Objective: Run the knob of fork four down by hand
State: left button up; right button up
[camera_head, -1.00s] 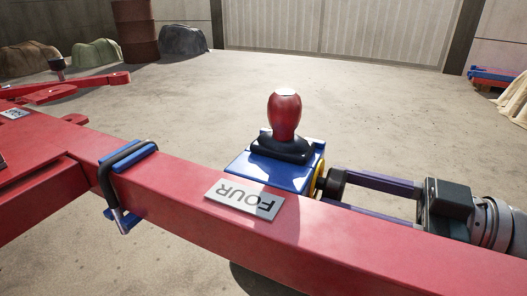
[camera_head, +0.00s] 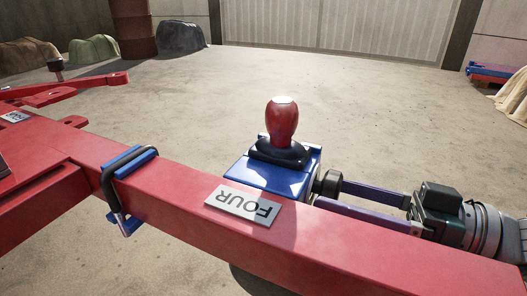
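The fork-four unit is a blue block (camera_head: 268,177) on the far side of the red beam, behind a white plate reading FOUR (camera_head: 243,204), which appears upside down. A red bulb-shaped handle (camera_head: 282,122) with a pale top stands upright on it in a black boot. A short dark round knob (camera_head: 328,183) sits at the block's right side. My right gripper (camera_head: 328,194) comes in from the right, its two purple fingers apart and their tips at this dark knob. Whether they press on it, I cannot tell. The red handle is clear of the fingers. My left gripper is not visible.
The red beam (camera_head: 380,245) crosses the foreground and carries a blue and black clamp (camera_head: 124,182) left of the plate. Red arms (camera_head: 70,88) lie further left. Open concrete floor extends behind, with covered heaps (camera_head: 92,48) and a rusty drum (camera_head: 133,28) at the back.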

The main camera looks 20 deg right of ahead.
jog(key=p+v, duration=0.1)
jog(key=v, duration=0.9)
jog(key=shift+p, duration=0.4)
jog(key=v, duration=1)
jog(key=shift+a, duration=0.15)
